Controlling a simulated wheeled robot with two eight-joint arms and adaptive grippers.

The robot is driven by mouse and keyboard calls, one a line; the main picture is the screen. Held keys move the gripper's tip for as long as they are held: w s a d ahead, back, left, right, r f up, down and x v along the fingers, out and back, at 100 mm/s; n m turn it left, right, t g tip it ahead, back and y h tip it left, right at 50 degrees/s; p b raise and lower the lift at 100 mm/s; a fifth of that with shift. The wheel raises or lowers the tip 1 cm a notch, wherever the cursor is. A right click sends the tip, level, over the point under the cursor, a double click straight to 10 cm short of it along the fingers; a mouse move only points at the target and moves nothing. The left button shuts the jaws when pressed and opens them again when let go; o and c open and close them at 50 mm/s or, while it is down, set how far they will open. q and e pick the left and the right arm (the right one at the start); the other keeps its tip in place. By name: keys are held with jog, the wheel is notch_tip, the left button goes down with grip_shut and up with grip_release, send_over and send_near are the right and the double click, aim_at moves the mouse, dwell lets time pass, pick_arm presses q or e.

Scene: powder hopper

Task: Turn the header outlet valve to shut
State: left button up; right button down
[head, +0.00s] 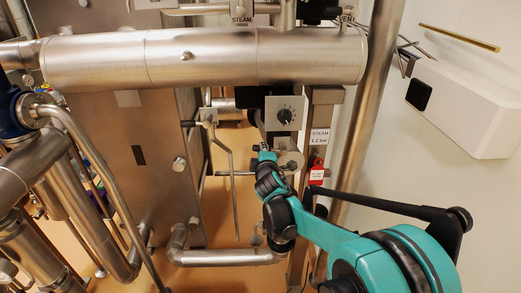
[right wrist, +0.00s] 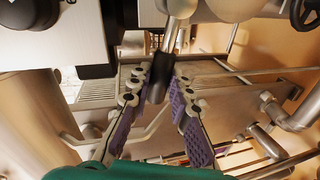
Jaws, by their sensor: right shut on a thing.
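The header (head: 200,58) is a thick steel pipe running across the top of the head view. Below it, a lever handle (head: 258,122) comes down beside a grey dial box. In the right wrist view this handle is a steel bar with a black sleeve (right wrist: 157,78). My right gripper (right wrist: 158,88) has its two purple-padded fingers on either side of the black sleeve, shut on it. In the head view my right gripper (head: 265,157) is small and partly hidden by its own wrist. The valve body is not clearly visible. My left gripper is not in view.
The dial box (head: 285,113) sits right of the handle. A "STEAM 1.2 bar" sign (head: 320,138) and a red tag (head: 317,172) hang on a steel post. A large steel cabinet (head: 120,150) stands left. A white wall box (head: 465,105) is at right.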

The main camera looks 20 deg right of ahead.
jog(key=shift+s+a+f+n+h+b, duration=0.15)
jog(key=shift+f+n+h+b, duration=0.5)
jog(key=shift+f+n, duration=0.7)
jog(key=shift+s, duration=0.1)
jog(key=c, duration=1.4)
grip_release()
jog(key=shift+y, duration=0.25)
jog(key=shift+o, duration=0.2)
jog(key=shift+w, duration=0.2)
jog(key=shift+r, duration=0.1)
